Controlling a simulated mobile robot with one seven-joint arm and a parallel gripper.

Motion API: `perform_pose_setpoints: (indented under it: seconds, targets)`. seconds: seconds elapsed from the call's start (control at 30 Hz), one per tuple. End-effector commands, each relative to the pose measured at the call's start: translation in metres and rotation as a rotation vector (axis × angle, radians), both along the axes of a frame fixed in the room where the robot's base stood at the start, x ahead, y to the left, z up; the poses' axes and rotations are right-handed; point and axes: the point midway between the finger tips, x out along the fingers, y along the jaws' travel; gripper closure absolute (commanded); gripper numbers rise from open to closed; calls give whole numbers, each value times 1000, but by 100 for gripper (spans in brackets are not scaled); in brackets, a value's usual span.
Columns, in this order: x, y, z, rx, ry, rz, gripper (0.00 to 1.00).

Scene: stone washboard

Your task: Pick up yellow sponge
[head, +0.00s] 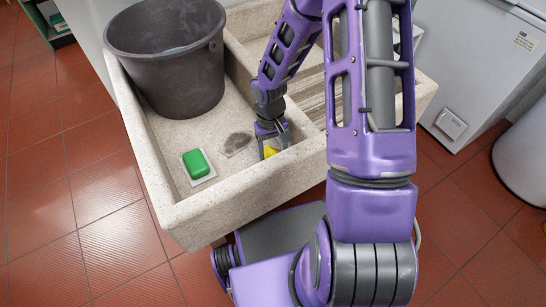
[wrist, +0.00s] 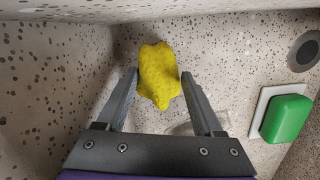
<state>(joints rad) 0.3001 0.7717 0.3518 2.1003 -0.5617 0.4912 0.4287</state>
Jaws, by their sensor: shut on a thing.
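The yellow sponge (wrist: 158,78) is between the tips of my gripper (wrist: 158,84) in the wrist view, with a finger against each side. I cannot tell whether the sponge touches the basin floor.
A green soap bar (head: 196,163) lies on a pale dish to the left, also seen in the wrist view (wrist: 286,118). A dark bucket (head: 170,60) stands at the back of the basin. A drain (wrist: 304,51) is in the floor. Stone walls stand close around my gripper.

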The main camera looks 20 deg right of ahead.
Motion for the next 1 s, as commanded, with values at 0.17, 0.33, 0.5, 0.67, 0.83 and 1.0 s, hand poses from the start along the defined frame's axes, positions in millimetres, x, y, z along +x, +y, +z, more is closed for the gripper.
perform_pose_setpoints:
  seconds: [0.17, 0.33, 0.5, 0.67, 0.83, 1.0]
  targets:
    - [0, 0, 2, 0, -1, 0, 83]
    - [1, 0, 14, 0, -2, -2, 83]
    - [1, -1, 42, -1, -4, -2, 83]
    - [1, 0, 78, -1, -5, -1, 83]
    - [1, -1, 118, -2, -5, -2, 83]
    - [1, 0, 152, -1, -4, -1, 83]
